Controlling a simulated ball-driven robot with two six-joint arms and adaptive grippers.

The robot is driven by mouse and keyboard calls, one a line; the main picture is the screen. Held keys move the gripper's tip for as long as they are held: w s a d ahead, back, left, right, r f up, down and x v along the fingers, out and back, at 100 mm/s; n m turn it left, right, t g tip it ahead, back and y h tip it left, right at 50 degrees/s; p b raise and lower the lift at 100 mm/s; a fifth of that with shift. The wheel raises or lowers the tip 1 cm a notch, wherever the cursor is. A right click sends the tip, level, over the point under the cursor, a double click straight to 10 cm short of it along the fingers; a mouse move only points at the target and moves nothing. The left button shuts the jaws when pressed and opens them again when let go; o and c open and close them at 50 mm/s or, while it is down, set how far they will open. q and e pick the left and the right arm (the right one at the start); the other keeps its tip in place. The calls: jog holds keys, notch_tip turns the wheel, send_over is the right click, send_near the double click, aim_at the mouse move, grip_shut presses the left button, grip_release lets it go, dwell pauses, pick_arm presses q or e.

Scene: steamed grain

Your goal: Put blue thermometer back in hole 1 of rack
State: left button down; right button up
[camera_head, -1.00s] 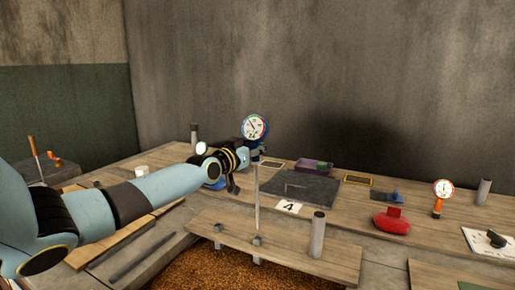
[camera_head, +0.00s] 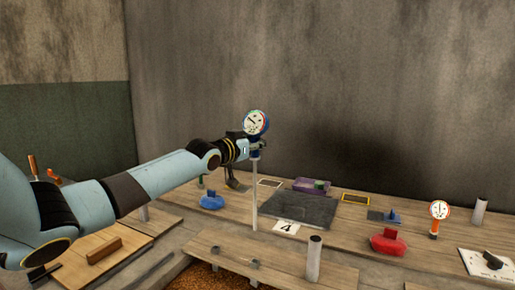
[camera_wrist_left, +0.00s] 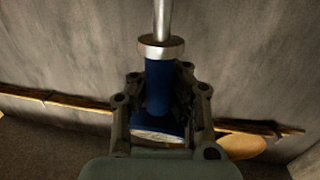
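The blue thermometer (camera_head: 256,122) has a round white dial with a coloured rim, a blue neck and a long thin metal stem. My left gripper (camera_head: 253,147) is shut around its blue neck just below the dial. The stem hangs upright, its lower end above the back edge of the front plank. In the left wrist view the blue neck (camera_wrist_left: 160,88) is between the gripper fingers (camera_wrist_left: 159,105), with a metal collar and stem beyond. I cannot make out which thing is the rack or where hole 1 is. My right gripper is not in view.
The front wooden plank (camera_head: 285,268) has small grey clips and a grey cylinder (camera_head: 314,258), with brown grain below. On the counter are a card marked 4 (camera_head: 286,228), a dark slab (camera_head: 300,208), a purple box (camera_head: 311,186), a red object (camera_head: 388,243) and an orange thermometer (camera_head: 438,212).

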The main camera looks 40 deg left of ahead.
pick_arm(q)
notch_tip(320, 180, up, 15)
jog(key=p, duration=1.2)
jog(key=shift+r, duration=0.1)
jog(key=shift+r+p, duration=0.7)
jog(key=shift+p, duration=0.05)
jog(key=shift+f, duration=0.1)
